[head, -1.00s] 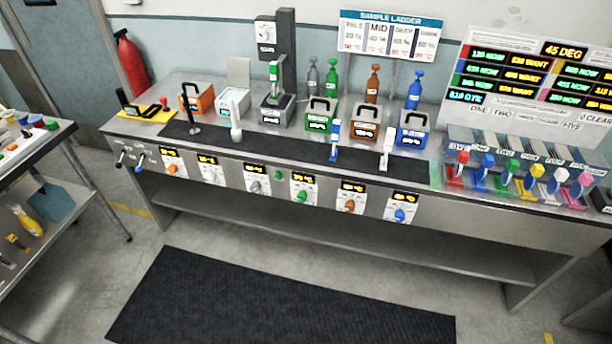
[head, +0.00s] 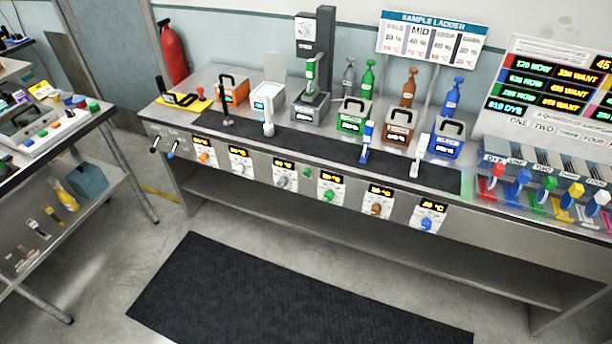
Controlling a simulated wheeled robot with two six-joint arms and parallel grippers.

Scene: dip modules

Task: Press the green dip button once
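A small round green button (head: 307,172) is on the front face of the long metal bench, between two control panels. To its right is a panel with a green knob (head: 328,195) under an orange display. A green dip unit (head: 353,117) with a black handle stands on the bench top above. A green-handled press stand (head: 311,80) is at the back. Which green part is the dip button is not labelled legibly. Neither of my grippers is in view.
The bench (head: 480,240) also carries orange, white, brown and blue units, bottles and several colored levers on the right. A side table (head: 30,150) with tools stands at left. A black floor mat (head: 290,300) lies before the bench; the floor there is clear.

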